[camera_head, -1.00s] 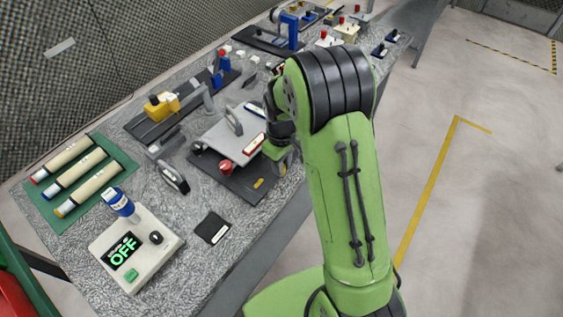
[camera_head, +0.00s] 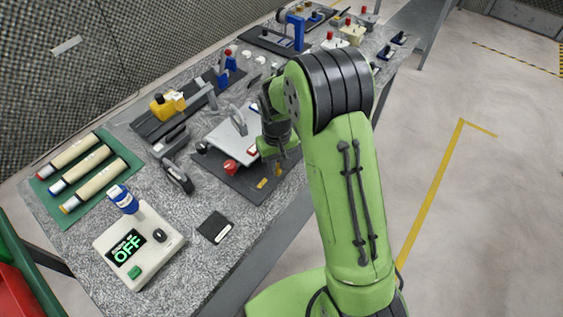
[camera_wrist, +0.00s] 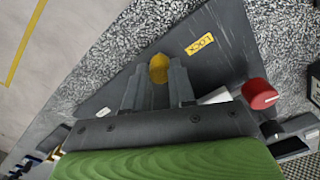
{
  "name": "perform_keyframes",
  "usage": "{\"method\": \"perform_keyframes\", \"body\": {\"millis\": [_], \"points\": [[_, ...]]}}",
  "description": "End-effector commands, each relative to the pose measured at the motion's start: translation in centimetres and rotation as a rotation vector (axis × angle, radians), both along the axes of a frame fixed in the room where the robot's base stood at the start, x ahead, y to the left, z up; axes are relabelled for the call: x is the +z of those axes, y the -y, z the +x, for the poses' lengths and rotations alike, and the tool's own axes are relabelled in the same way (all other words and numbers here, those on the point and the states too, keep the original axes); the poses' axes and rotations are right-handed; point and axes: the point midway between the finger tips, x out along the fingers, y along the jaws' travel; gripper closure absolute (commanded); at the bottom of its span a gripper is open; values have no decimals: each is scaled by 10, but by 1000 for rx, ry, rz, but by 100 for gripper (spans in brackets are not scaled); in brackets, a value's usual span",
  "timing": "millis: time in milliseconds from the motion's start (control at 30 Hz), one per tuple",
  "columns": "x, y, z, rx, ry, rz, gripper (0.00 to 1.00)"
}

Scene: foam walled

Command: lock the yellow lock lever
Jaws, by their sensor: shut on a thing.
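The yellow lock lever (camera_wrist: 158,68) shows in the wrist view as a rounded yellow knob between my two dark fingertips. My gripper (camera_wrist: 158,80) is shut on it, and the fingers hide the lower part of the lever. In the head view my gripper (camera_head: 277,157) reaches down at the right edge of a dark base plate (camera_head: 243,184), with a bit of the yellow lever below it. A yellow "LOCK" label (camera_wrist: 201,44) lies on the same plate, a little right of the lever in the wrist view.
A red knob (camera_wrist: 259,94) and a grey hinged panel (camera_head: 226,137) stand on the plate beside my gripper. A beige box reading "OFF" (camera_head: 133,245), a green mat with tubes (camera_head: 45,187) and a yellow fixture (camera_head: 167,104) are farther left. Open floor lies right of the table.

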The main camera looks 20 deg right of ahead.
Motion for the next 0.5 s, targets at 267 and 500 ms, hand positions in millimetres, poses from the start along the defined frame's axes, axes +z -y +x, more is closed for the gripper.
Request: {"method": "perform_keyframes", "body": {"millis": [267, 500], "points": [[1, -7, 7, -181, 3, 0, 100], [1, -10, 11, -269, 3, 1, 100]]}}
